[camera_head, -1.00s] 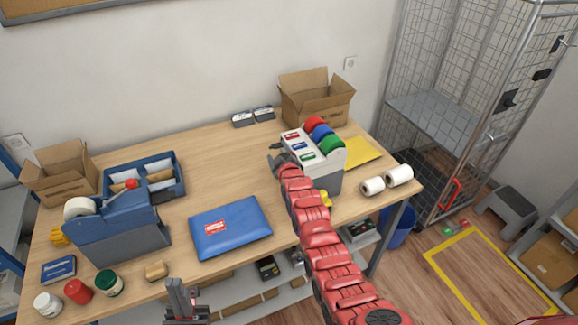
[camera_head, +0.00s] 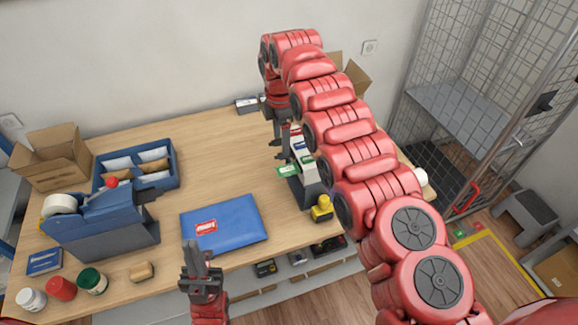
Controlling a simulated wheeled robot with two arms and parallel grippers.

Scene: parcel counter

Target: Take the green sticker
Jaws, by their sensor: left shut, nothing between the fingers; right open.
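The label dispenser (camera_head: 306,188) stands at the right part of the table, largely covered by my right arm. A green sticker (camera_head: 287,171) with white marking sticks out from its lower left front. Blue and green labels show on the dispenser's sloped face above it. My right gripper (camera_head: 281,150) is open, points down just above and left of the dispenser's face, and is apart from the green sticker. My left gripper (camera_head: 192,248) is shut and empty, upright in front of the table. The dispenser's coloured rolls are hidden behind my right arm.
A blue parcel (camera_head: 232,238) with a red label lies left of the dispenser. A yellow object (camera_head: 322,208) sits by the dispenser's base. A blue tape machine (camera_head: 100,225), blue tray (camera_head: 160,181) and open carton (camera_head: 50,160) stand left. The table's middle is clear.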

